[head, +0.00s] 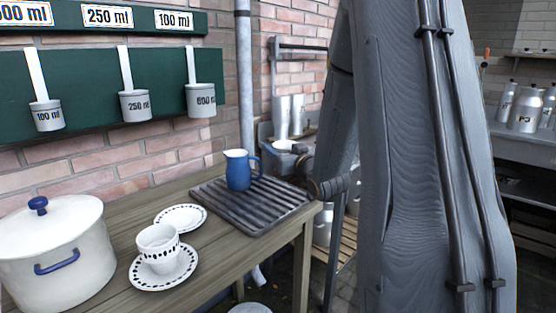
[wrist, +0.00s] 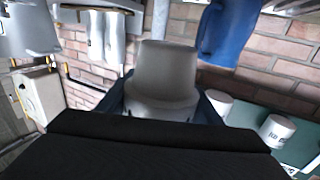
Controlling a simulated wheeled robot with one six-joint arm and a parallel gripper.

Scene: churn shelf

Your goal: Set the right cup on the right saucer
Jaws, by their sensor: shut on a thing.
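My gripper (head: 304,164) is shut on a pale grey-white cup (wrist: 165,72), held off the table, in the air right of the slatted rack. The wrist view shows it between my fingers, with no pattern visible on it. In the head view, my arm partly covers this spot, and the pale shape beside my fingers is too small to read surely. A front saucer (head: 148,283) with a dotted rim bears a white dotted cup (head: 160,243); whether this is one cup or two stacked I cannot tell. Behind it, a saucer with a dashed rim (head: 181,218) is empty.
A white lidded pot (head: 55,255) stands at the table's left. A blue jug (head: 239,172) stands on the dark slatted rack (head: 262,208) at the right end. Measuring cups hang on the green wall board (head: 80,75). A vertical pipe (head: 245,80) runs behind the rack.

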